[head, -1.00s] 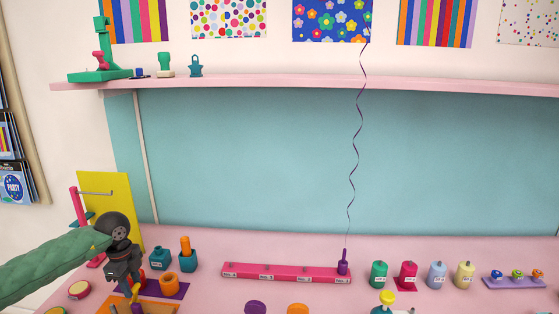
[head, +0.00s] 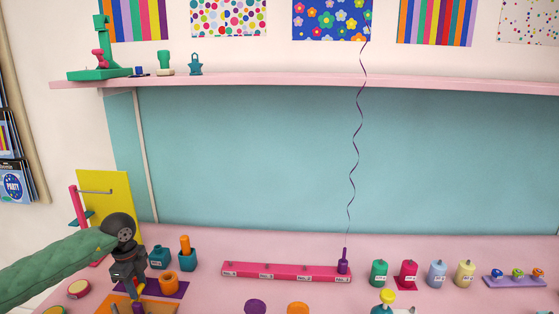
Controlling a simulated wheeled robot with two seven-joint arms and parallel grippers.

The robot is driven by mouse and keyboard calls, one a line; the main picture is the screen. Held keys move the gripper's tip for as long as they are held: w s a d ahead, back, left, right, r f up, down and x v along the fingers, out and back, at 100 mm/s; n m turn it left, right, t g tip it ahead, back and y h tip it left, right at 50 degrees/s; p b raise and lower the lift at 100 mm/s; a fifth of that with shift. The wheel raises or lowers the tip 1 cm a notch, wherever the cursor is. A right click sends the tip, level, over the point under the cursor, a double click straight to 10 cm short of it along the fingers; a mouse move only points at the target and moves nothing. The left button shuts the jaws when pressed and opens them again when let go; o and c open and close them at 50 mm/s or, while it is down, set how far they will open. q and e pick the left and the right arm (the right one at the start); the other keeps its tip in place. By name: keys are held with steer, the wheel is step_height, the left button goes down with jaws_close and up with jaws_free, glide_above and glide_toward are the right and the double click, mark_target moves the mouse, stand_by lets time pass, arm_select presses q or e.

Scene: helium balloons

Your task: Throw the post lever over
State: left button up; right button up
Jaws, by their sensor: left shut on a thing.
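My left gripper (head: 133,286) reaches down at the lower left, its jaws shut on a small yellow-orange piece (head: 139,287), which seems to be the lever. A purple part (head: 138,307) shows just below it, above an orange base (head: 108,306). The gripper hides much of the held piece, and the bottom edge of the picture cuts off the base, so the lever's exact tilt is unclear. My right gripper is not in view.
A pink bar (head: 285,271) holds the purple balloon weight and ribbon. Several jars stand right.

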arm_select(q)
steer(key=shift+d+f, duration=0.15)
steer(key=shift+d, duration=0.05)
steer(key=shift+s+d+f, duration=0.1)
steer(key=shift+d+f, duration=0.15)
steer(key=shift+d, duration=0.35)
steer(key=shift+b, duration=0.35)
steer(key=shift+s+d+f, duration=0.1)
steer(key=shift+d+f, duration=0.25)
steer(key=o, duration=0.9)
steer(key=shift+d, duration=0.1)
steer(key=shift+f, duration=0.1)
